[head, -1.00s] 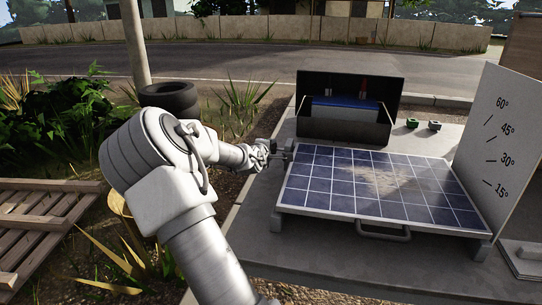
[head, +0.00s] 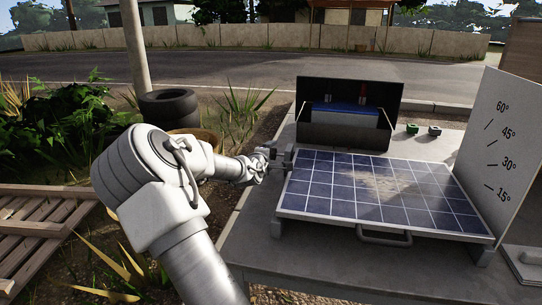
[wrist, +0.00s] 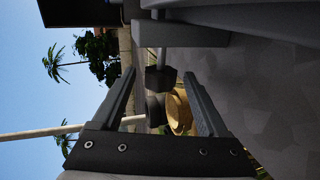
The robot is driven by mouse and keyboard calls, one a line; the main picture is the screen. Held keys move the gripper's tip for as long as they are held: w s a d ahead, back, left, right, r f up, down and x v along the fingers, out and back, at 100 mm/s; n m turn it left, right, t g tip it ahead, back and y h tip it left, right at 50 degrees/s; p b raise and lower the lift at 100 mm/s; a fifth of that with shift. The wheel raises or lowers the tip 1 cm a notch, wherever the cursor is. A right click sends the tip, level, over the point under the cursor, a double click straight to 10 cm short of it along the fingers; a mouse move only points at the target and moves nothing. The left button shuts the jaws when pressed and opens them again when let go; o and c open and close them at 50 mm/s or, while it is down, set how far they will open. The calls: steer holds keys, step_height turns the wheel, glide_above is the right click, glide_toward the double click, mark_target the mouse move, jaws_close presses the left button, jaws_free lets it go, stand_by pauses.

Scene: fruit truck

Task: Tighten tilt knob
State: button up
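The solar panel (head: 380,190) lies almost flat on its mount on the grey table, with a bar handle (head: 384,237) on its front edge. In the head view, my gripper (head: 268,157) is at the panel's left rear corner, by a grey bracket. In the wrist view, my gripper (wrist: 159,77) is open. A small dark knob (wrist: 160,80) shows between its fingertips, below the grey bracket (wrist: 180,34), with gaps on both sides. I cannot tell whether the fingertips reach around the knob or stop short of it. The knob is not clear in the head view.
An open black box (head: 345,133) with a blue battery stands behind the panel. A white angle board (head: 500,150) marked 15° to 60° stands at the right. Two small green-and-dark items (head: 412,129) sit at the back. Tires (head: 168,107) and a pallet (head: 40,225) lie left.

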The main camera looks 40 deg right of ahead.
steer(key=shift+a, duration=0.1)
steer(key=p+v, duration=0.5)
steer(key=v, duration=1.2)
steer(key=shift+p, duration=0.4)
steer(key=shift+a, duration=0.1)
